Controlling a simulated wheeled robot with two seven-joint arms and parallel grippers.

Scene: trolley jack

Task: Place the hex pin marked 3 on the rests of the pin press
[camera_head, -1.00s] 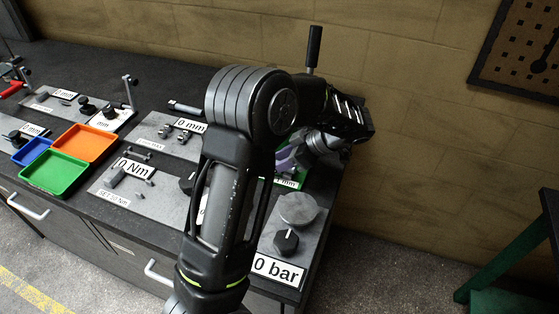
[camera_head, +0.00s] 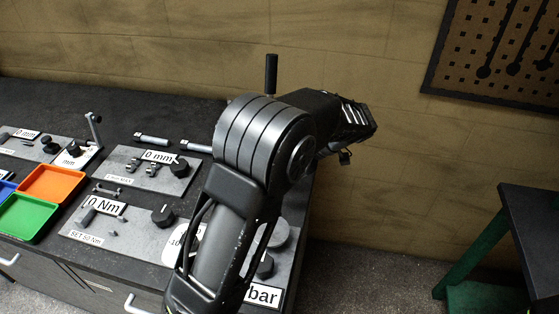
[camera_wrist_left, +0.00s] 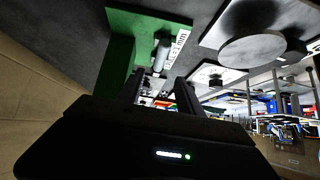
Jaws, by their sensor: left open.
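A green stand (camera_wrist_left: 145,25) with a white mm label (camera_wrist_left: 178,47) fills the upper middle of the left wrist view. A grey cylinder (camera_wrist_left: 162,55) shows at it; I cannot tell whether this is part of the stand or a pin. I cannot read a 3 on any pin. My left gripper (camera_wrist_left: 158,82) is open, its dark fingers pointing toward the stand, with no pin visibly held. In the head view my left arm covers the right end of the bench and hides the stand. My right gripper is not in view.
On the bench (camera_head: 130,107) are a 0 mm plate (camera_head: 178,180), a 0 Nm plate (camera_head: 140,232), an orange tray (camera_head: 52,183) and a green tray (camera_head: 25,217). A black handle (camera_head: 271,75) rises behind my arm. A green-legged table (camera_head: 530,215) stands at the right.

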